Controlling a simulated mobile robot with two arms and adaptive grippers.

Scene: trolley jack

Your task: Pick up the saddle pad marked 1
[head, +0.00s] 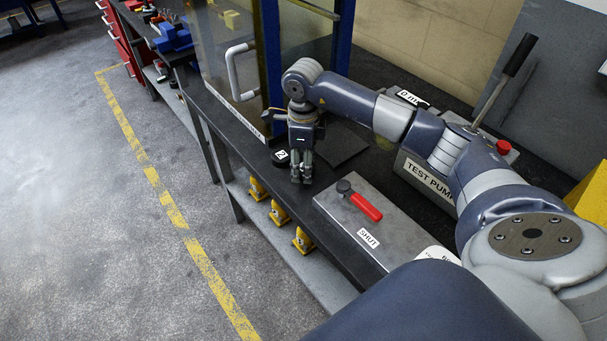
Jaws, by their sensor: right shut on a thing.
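My right gripper (302,178) points straight down over the dark bench top, fingers close together. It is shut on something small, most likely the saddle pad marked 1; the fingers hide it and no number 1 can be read. A small black saddle pad (278,161) with a white label that looks like a 2 lies on the bench just left of the fingers. I cannot tell whether the held thing still touches the bench. My left gripper is not in view.
A grey metal box (372,213) with a red lever and a SHUT label stands nearer on the bench. A guard frame with a grey handle (241,72) rises behind the gripper. The test pump (428,184) is at right. Several yellow jacks (279,213) sit on the lower shelf.

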